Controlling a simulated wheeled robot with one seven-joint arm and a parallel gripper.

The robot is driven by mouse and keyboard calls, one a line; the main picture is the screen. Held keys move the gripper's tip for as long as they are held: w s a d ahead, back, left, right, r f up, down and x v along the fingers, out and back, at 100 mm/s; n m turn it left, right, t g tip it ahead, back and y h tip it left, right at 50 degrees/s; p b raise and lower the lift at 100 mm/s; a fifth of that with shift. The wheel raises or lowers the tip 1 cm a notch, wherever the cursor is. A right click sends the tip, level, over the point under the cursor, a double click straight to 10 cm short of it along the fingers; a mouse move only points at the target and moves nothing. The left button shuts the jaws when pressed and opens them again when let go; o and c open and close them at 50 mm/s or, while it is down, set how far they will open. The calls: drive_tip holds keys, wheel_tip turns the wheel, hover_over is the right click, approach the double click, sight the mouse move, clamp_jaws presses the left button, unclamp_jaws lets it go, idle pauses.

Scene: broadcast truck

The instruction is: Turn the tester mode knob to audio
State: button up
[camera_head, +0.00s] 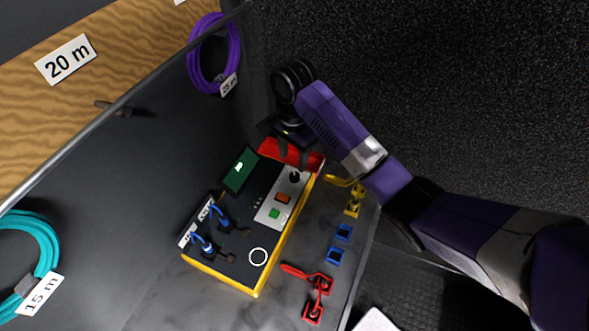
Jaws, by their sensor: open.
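The tester (242,247) is a dark box with yellow edges and a red end, lying on the grey bench. A black knob (295,176) sits on its light grey control panel, near the red end; I take it for the mode knob. Its pointer and labels are too small to read. My gripper (293,162) is open, with its fingers pointing down over the red end, close to the knob. I cannot tell whether the fingers touch the knob.
The panel also carries an orange button (283,198) and a green button (274,213).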

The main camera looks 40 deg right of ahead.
sight(295, 176)
drive_tip(key=shift+s+d+f, duration=0.1)
drive_tip(key=shift+s+d, duration=0.1)
wheel_tip(295, 176, down, 7)
drive_tip(key=shift+f+p, duration=0.2)
drive_tip(key=shift+p, duration=0.35)
clamp_jaws()
